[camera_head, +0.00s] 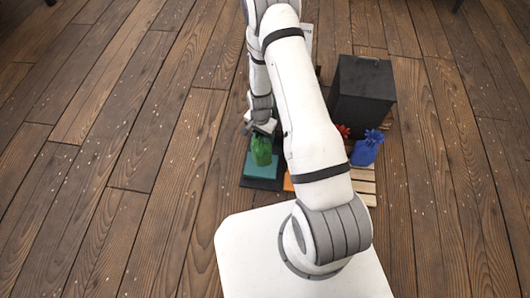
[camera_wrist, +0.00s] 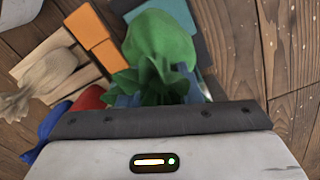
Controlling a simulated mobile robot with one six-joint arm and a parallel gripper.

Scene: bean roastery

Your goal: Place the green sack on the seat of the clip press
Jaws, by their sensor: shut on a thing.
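The green sack (camera_head: 261,151) hangs upright below my gripper (camera_head: 262,130), which is shut on its gathered neck. In the wrist view the green sack (camera_wrist: 160,42) fills the upper middle, its ruffled top at the jaws. A flat teal pad (camera_head: 262,171) on a dark base lies under and just in front of the sack in the head view; teal (camera_wrist: 191,14) also shows beyond the sack in the wrist view. I cannot tell whether the sack touches the pad. No part is clearly marked as the clip press; the teal pad may be its seat.
An orange block (camera_wrist: 93,30) is beside the teal pad, partly behind my arm. A beige sack (camera_wrist: 48,74) lies on wooden slats (camera_head: 363,186). A blue sack (camera_head: 367,150) and a red sack (camera_head: 343,131) stand near a dark box (camera_head: 362,95). The floor at left is clear.

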